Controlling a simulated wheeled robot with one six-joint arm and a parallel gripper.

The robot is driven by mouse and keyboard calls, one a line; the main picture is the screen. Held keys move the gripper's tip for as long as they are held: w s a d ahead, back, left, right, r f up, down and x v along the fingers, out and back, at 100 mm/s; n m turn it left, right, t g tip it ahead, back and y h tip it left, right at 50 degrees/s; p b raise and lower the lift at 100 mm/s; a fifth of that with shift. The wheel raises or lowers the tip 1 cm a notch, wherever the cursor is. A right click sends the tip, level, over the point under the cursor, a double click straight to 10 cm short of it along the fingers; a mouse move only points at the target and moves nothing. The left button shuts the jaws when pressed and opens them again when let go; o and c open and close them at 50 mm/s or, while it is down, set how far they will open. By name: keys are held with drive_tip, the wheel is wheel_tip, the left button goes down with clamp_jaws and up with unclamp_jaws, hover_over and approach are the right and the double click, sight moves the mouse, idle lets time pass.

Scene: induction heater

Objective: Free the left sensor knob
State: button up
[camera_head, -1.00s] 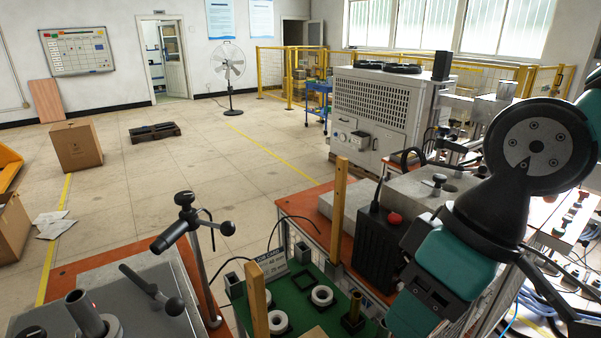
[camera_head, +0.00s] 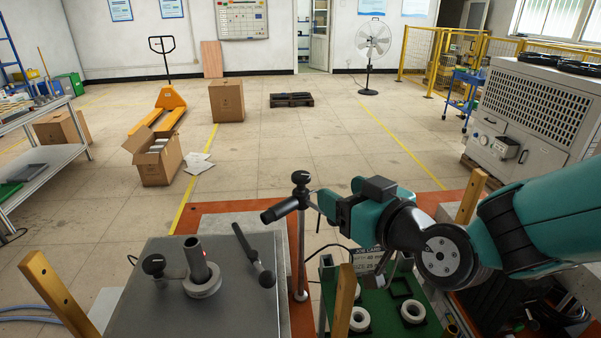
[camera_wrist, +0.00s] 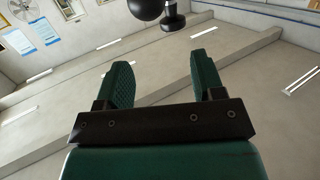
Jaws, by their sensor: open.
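The left sensor post (camera_head: 301,250) stands upright beside the grey heater top. It carries a black sensor barrel (camera_head: 279,210) tilted down to the left, with a round black knob (camera_head: 301,178) at its top. My gripper (camera_head: 326,204) is just right of the post, pointing left towards it. In the wrist view my gripper (camera_wrist: 161,66) has its two green fingers apart with nothing between them. Dark rounded parts (camera_wrist: 172,18) show beyond the fingertips at the top edge; I cannot tell which of them is the knob.
The grey heater top (camera_head: 140,300) bears an upright tube (camera_head: 196,258) and a black lever (camera_head: 254,254). A green tray (camera_head: 385,318) with white rings (camera_head: 412,311) lies below my arm. Wooden posts (camera_head: 342,300) stand nearby. Open floor lies behind.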

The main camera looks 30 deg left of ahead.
sight(305, 181)
drive_tip(key=a, duration=0.1)
drive_tip(key=a+y, duration=0.1)
drive_tip(key=a+f+t, duration=0.1)
drive_tip(key=shift+s+a+f, duration=0.1)
drive_tip(key=shift+s+a, duration=0.1)
drive_tip(key=shift+s, duration=0.2)
drive_tip(key=p+x, duration=0.4)
drive_tip(key=x, duration=0.2)
drive_tip(key=shift+s, duration=0.1)
drive_tip(key=shift+w+a+p, duration=0.35)
drive_tip(key=shift+a+p, duration=0.05)
drive_tip(key=shift+a, duration=0.15)
